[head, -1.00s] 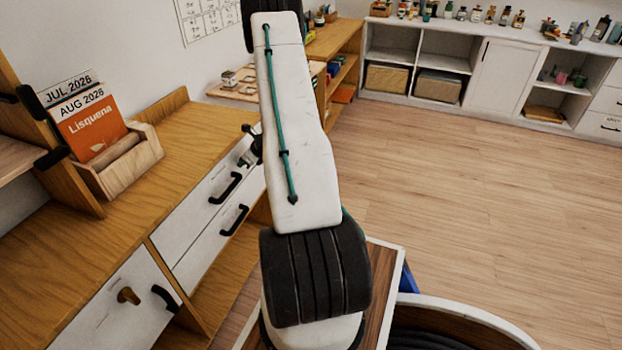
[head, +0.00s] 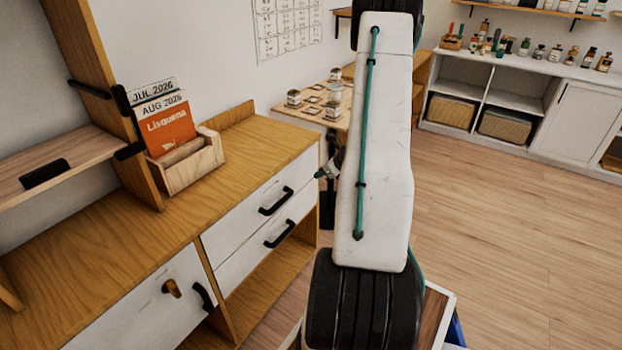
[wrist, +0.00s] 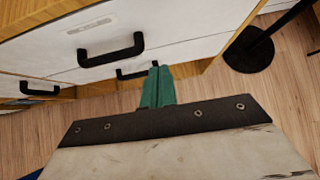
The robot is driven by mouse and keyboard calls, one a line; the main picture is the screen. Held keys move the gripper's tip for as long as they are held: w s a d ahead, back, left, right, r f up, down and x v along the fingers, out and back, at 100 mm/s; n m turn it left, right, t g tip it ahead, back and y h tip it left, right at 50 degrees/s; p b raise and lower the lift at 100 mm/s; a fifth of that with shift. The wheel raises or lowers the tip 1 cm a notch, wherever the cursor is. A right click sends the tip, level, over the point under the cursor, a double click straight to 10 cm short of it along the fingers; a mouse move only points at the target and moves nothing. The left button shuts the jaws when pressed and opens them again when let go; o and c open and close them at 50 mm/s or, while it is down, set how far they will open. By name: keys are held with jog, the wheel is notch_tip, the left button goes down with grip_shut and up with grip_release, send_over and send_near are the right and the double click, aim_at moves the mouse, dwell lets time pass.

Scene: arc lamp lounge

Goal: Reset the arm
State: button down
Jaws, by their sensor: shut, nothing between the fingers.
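My gripper (wrist: 155,80) has two green fingers, pressed together with nothing between them. In the wrist view it points towards white drawer fronts with black handles. The handle (wrist: 110,48) lies beyond it to the left, and a lower handle (wrist: 137,72) is partly hidden behind the fingers. In the head view my white arm (head: 375,150) with its teal cable stands in front of the camera. A small part of the gripper (head: 322,174) shows left of the arm, near the right end of the drawer unit; its fingers are hard to make out there.
A wooden desk (head: 95,225) with white drawers (head: 240,222) runs along the left. A calendar box (head: 190,165) stands on it. Behind are a small table (head: 283,108) with jars and a white shelf unit (head: 490,82). A black stand base (wrist: 249,52) is on the floor. Open floor (head: 500,230) lies right.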

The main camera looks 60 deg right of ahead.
jog(key=shift+s+r, duration=0.35)
jog(key=shift+s, duration=0.05)
